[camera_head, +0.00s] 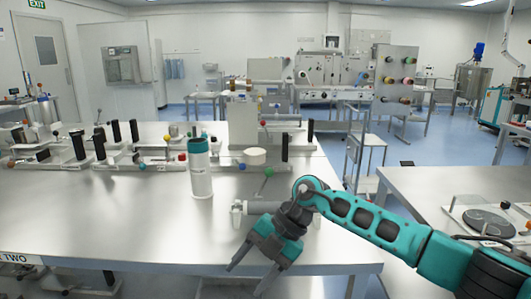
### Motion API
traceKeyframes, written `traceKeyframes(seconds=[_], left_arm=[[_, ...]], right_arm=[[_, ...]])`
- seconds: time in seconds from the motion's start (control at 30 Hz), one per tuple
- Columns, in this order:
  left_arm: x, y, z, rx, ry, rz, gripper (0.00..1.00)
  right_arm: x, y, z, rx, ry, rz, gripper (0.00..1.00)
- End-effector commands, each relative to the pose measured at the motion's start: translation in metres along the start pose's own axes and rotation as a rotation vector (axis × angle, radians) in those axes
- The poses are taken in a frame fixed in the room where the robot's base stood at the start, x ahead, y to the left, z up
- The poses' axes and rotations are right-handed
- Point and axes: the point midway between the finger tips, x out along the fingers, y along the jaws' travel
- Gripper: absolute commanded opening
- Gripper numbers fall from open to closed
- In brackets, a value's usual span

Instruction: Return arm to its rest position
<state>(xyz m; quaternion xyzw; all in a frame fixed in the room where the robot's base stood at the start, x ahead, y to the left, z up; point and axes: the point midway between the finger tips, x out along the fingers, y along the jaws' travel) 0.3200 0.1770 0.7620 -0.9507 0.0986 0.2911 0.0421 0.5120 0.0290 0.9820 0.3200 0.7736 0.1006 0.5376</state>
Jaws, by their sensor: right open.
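My right arm (365,218) comes in from the lower right, teal and dark grey. It reaches left across the front right edge of the steel table. My right gripper (250,278) points down and to the left at the table's front edge. Its two fingers are spread apart with nothing between them. The wrist partly hides a light grey cylinder (262,207) lying on the table behind it. My left gripper does not show in this view.
The steel table (110,225) has a white canister with a teal lid (200,168), a white roll (255,156) and several handled fixtures (95,148). A second table (430,183) stands at right with a round dark plate (488,222). A floor gap separates the tables.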

Motion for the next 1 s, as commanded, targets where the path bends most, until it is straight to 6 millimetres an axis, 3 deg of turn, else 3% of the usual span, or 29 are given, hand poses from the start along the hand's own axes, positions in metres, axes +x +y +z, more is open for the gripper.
traceKeyframes(seconds=[0.03, 0.1, 0.2, 0.37, 0.53, 0.67, 0.77, 0.9, 1.0], left_arm=[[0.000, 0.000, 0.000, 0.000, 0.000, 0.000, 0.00], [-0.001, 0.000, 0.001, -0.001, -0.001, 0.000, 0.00], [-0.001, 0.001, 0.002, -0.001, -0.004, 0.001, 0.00], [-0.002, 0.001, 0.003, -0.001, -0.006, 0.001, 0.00], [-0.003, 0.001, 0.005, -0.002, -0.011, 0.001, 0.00], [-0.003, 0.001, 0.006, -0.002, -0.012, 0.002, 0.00], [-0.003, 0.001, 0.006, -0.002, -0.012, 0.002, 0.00], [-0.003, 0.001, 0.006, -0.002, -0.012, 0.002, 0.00], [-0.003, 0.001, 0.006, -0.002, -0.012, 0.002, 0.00]], right_arm=[[0.022, 0.006, -0.017, -0.013, 0.081, 0.100, 0.61], [0.042, 0.020, -0.040, -0.019, 0.177, 0.265, 0.61], [0.055, 0.037, -0.065, 0.005, 0.281, 0.509, 0.61], [0.050, 0.051, -0.082, 0.136, 0.363, 0.893, 0.61], [0.032, 0.035, -0.067, 0.382, 0.335, 1.247, 0.61], [0.023, -0.005, -0.041, 0.631, 0.244, 1.451, 0.61], [0.023, -0.051, -0.021, 0.846, 0.142, 1.557, 0.61], [0.035, -0.132, -0.003, 1.168, -0.031, 1.620, 0.61], [0.050, -0.198, -0.002, 1.398, -0.163, 1.601, 0.61]])
